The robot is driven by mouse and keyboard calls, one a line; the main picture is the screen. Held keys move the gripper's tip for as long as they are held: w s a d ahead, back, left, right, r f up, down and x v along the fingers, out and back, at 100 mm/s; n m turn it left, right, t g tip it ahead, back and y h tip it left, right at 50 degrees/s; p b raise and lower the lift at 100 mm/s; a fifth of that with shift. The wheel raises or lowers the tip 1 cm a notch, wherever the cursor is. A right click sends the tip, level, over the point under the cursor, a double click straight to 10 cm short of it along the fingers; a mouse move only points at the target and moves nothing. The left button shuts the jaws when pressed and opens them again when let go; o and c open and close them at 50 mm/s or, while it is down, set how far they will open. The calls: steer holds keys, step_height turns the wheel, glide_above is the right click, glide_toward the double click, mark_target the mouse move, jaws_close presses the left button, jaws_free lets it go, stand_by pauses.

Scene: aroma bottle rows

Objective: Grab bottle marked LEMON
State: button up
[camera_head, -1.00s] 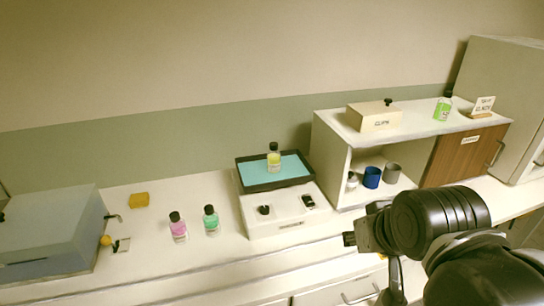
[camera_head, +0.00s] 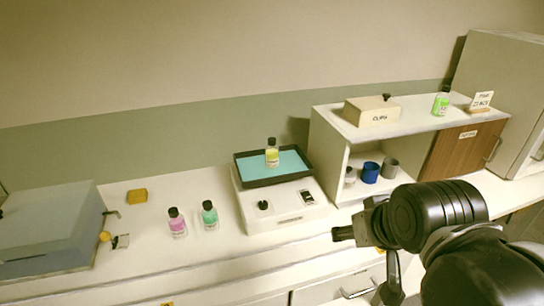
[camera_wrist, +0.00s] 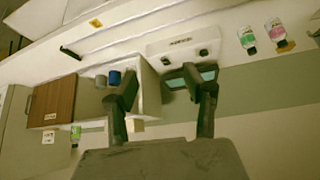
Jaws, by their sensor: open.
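A bottle with yellow contents and a black cap (camera_head: 272,154) stands upright on the blue-topped dark tray (camera_head: 245,178). A pink bottle (camera_head: 177,223) and a teal-green bottle (camera_head: 209,215) stand on the counter left of the tray; they also show in the wrist view, pink (camera_wrist: 277,34) and green (camera_wrist: 248,40). A bright green bottle (camera_head: 440,102) stands on the cabinet top. The bottle labels are too small to read. My gripper (camera_head: 341,235) is apart from all bottles, right of the tray and nearer the front. In the wrist view my gripper (camera_wrist: 158,75) is open and empty.
The tray rests on a white device (camera_head: 283,219) with dark knobs. The cabinet (camera_head: 334,155) has a box (camera_head: 371,112) on top and a blue cup (camera_head: 370,173) inside. A grey box (camera_head: 50,225) stands at left. The counter around the pink and teal bottles is mostly clear.

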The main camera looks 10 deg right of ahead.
steer(key=o, duration=0.4)
steer(key=shift+c, duration=0.2)
